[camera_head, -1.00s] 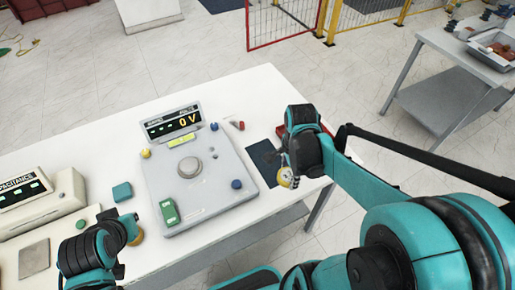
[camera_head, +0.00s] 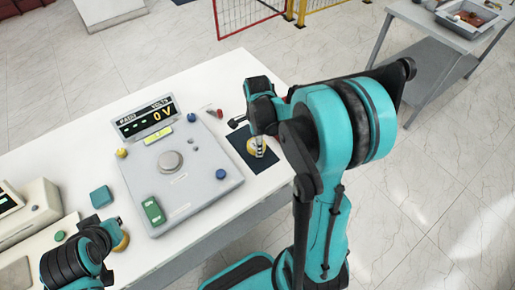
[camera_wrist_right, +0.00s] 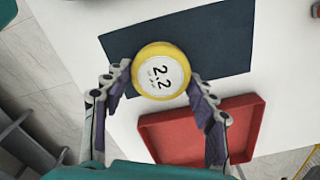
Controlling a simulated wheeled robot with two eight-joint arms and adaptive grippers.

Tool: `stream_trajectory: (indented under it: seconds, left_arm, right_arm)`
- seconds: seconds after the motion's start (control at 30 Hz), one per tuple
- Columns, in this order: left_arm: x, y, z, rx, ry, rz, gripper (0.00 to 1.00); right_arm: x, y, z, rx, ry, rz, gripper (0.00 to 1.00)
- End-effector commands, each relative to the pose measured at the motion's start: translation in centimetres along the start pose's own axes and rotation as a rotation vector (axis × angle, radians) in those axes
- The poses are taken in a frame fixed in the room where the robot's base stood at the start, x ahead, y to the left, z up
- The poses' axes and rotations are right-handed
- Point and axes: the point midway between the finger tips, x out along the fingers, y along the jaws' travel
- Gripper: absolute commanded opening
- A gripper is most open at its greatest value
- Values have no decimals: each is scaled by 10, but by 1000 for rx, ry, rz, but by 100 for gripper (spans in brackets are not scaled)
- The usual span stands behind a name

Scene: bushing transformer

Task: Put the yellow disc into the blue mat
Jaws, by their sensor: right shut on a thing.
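The yellow disc (camera_wrist_right: 160,71), with a white face marked 2.2, sits between the two fingers of my right gripper (camera_wrist_right: 160,82), which is shut on it. The disc overlaps the near edge of the blue mat (camera_wrist_right: 222,38) in the right wrist view; its height above the mat is unclear. In the head view the disc (camera_head: 257,146) shows below my right gripper (camera_head: 260,150), over the dark blue mat (camera_head: 239,141). My left gripper (camera_head: 112,241) is low at the left, by an orange-yellow round thing (camera_head: 122,242); its fingers are not clear.
A red tray (camera_wrist_right: 205,130) lies beside the mat in the right wrist view. A grey voltmeter box (camera_head: 190,188) with knobs and a 0 V display stands left of the mat. A teal block (camera_head: 101,197) lies on the white table (camera_head: 185,82). The table's right edge is close to the mat.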

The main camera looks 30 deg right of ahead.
Motion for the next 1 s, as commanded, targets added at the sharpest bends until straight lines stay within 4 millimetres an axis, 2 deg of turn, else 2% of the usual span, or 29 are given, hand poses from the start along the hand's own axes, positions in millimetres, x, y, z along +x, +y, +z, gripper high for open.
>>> stream_trajectory:
  seconds: [0.1,0.2,0.57,0.6,0.67,1.0]
  left_arm:
    - [8,0,6,0,0,0,0]
    - [10,0,8,0,0,0,0]
    - [13,0,9,0,0,0,0]
    - [12,0,9,0,0,0,0]
    - [12,0,9,0,0,0,0]
    - [11,0,8,0,0,0,0]
  right_arm:
    - [22,0,0,0,0,0,18]
    - [32,0,0,0,0,0,18]
    - [35,0,0,-1,0,0,18]
    - [35,0,0,-1,0,0,62]
    - [34,0,0,-1,0,0,78]
    - [33,0,0,-1,0,0,78]
